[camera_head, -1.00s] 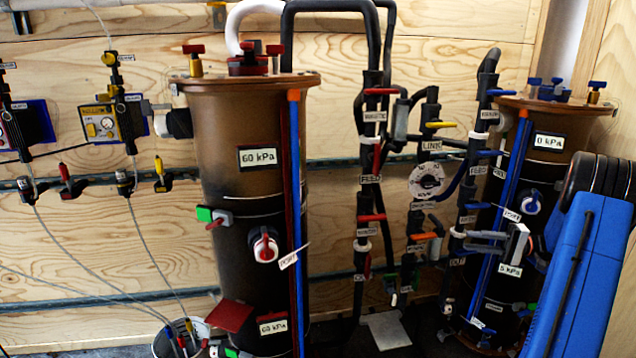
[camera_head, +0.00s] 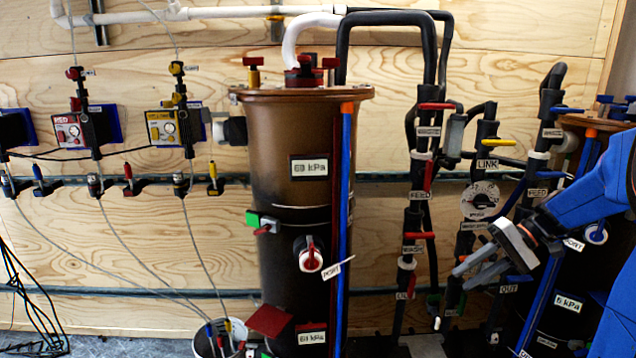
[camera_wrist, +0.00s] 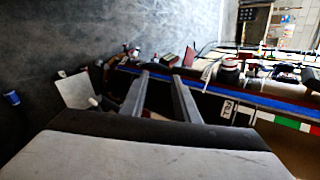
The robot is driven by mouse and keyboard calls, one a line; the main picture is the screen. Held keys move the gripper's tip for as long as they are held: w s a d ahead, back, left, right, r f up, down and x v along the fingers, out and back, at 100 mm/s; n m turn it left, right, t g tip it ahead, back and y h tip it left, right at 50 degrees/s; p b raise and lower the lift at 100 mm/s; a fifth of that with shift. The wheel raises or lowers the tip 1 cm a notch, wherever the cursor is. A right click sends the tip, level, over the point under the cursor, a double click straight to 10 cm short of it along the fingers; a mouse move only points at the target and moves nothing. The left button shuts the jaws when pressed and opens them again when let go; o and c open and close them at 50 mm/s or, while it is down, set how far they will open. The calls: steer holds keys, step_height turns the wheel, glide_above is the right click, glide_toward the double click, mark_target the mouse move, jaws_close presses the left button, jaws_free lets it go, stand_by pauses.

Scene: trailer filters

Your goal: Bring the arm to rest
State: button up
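My blue arm (camera_head: 590,200) enters the head view from the right edge. It reaches left and ends in my gripper (camera_head: 466,277), which is in front of the dark pipes and the right filter vessel. In the wrist view my gripper (camera_wrist: 160,78) shows two grey fingers standing apart with nothing held between them. The fingers point towards the floor and the pipework. I cannot tell how far the fingertips are from the pipes.
A right vessel (camera_head: 560,318) is partly behind my arm. Valve pipes (camera_head: 415,210) with coloured levers run between them. A bucket (camera_head: 208,345) holds cable ends at the vessel's foot. Dark floor (camera_wrist: 60,35) lies open in the wrist view.

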steer(key=s+a+n+t+h, duration=0.1)
steer(key=s+a+h, duration=0.3)
steer(key=s, duration=0.8)
steer(key=s+a+f+n+t+h, duration=0.1)
steer(key=s+a+t+h, duration=0.2)
steer(key=s, duration=0.9)
steer(key=shift+a+f+n+t+h, duration=0.15)
steer(key=shift+a+n+t+h, duration=0.25)
steer(key=shift+h, duration=1)
